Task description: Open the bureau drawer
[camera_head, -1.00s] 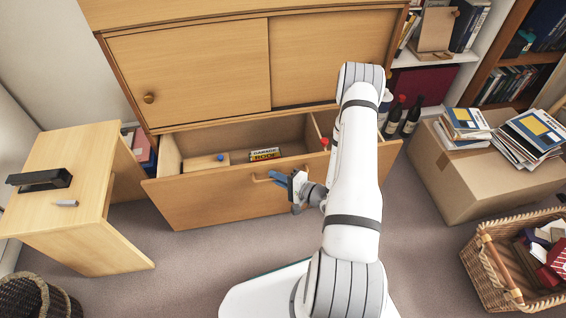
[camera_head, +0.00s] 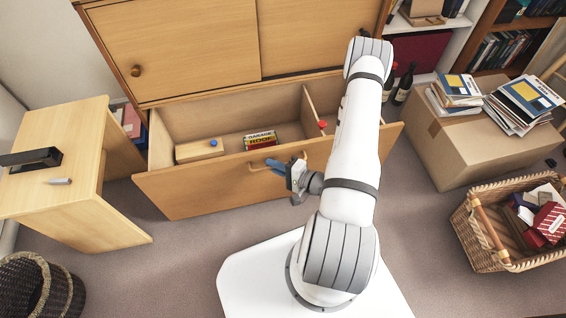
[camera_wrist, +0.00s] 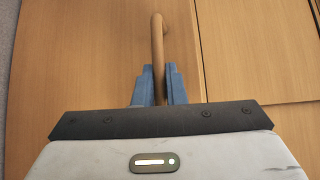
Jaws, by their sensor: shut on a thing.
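The bureau drawer (camera_head: 215,188) is pulled well out of the wooden bureau, below its sliding doors. My gripper (camera_head: 276,166) is at the drawer front. Its blue fingers are shut on the curved wooden handle (camera_wrist: 157,40), which runs between them in the wrist view. My arm hides the right part of the drawer.
A small wooden desk (camera_head: 60,150) with a stapler stands at the left. A cardboard box (camera_head: 450,150) with papers and a wicker basket (camera_head: 480,245) stand at the right. Dark bottles (camera_head: 404,85) stand behind my arm. Carpet is clear before the drawer.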

